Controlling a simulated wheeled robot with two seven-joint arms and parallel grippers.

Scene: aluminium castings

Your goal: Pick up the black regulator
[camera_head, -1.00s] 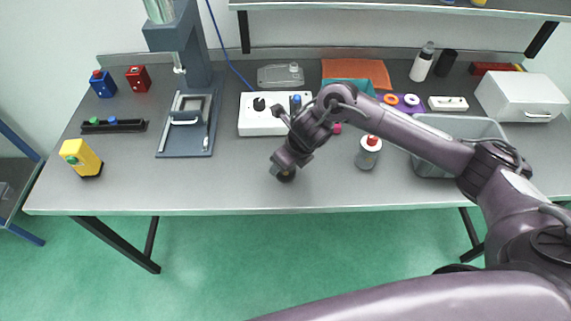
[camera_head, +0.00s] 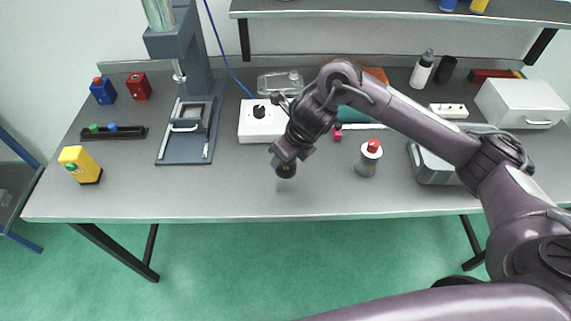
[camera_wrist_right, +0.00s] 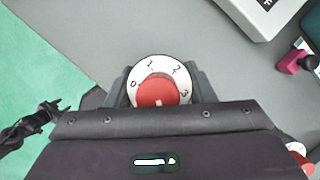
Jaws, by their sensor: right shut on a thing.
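The black regulator has a round white dial face numbered 0 to 3 and a red knob (camera_wrist_right: 157,92). In the right wrist view it sits between the two fingers of my right gripper (camera_wrist_right: 160,97). In the head view its dark body (camera_head: 286,170) shows at the tip of my right gripper (camera_head: 284,160), over the front middle of the grey table. It looks a little above the surface, with a faint shadow below. My right gripper is shut on it.
A white box with a black knob (camera_head: 260,112) stands behind the gripper. A press (camera_head: 188,130) stands left. The front left-middle of the table is clear.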

